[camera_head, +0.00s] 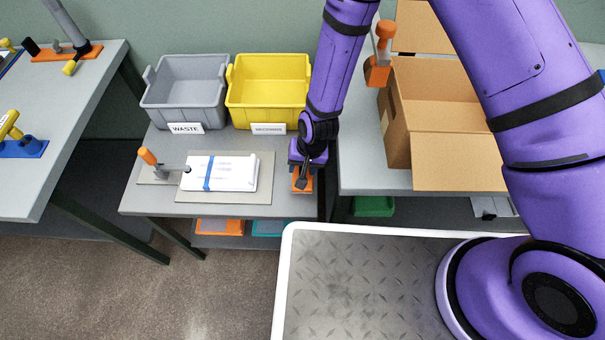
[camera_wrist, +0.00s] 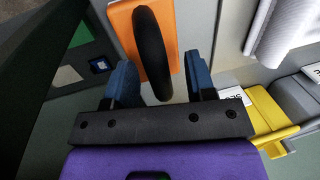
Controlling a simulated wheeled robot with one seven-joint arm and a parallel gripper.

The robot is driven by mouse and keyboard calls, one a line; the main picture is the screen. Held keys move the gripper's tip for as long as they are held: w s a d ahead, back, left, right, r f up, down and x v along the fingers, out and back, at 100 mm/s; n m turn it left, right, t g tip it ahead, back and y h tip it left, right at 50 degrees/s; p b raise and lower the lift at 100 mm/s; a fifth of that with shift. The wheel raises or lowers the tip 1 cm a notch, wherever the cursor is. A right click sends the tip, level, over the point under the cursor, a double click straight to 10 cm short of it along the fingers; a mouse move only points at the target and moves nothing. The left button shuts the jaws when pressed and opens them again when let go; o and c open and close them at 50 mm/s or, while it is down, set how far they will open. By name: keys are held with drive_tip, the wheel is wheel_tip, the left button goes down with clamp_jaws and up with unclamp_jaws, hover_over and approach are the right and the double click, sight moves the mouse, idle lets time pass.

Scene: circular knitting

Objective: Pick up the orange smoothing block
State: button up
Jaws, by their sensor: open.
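The orange smoothing block (camera_head: 303,183) lies at the right end of the grey table, directly below my gripper (camera_head: 307,172). In the wrist view the block (camera_wrist: 126,27) is an orange plate with a black arched handle (camera_wrist: 151,50) on top. My gripper (camera_wrist: 160,80) is open, with its two blue-grey fingers on either side of the near part of the handle. I cannot tell whether either finger touches it. In the head view my arm and gripper hide most of the block.
A grey waste bin (camera_head: 186,93) and a yellow bin (camera_head: 268,93) stand at the table's back. A white stack with a blue band (camera_head: 222,173) lies on a grey board, left of the block. An open cardboard box (camera_head: 398,130) stands to the right.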

clamp_jaws()
idle(0.3)
drive_tip(key=shift+r, duration=5)
drive_tip(key=c, duration=0.7)
unclamp_jaws()
clamp_jaws()
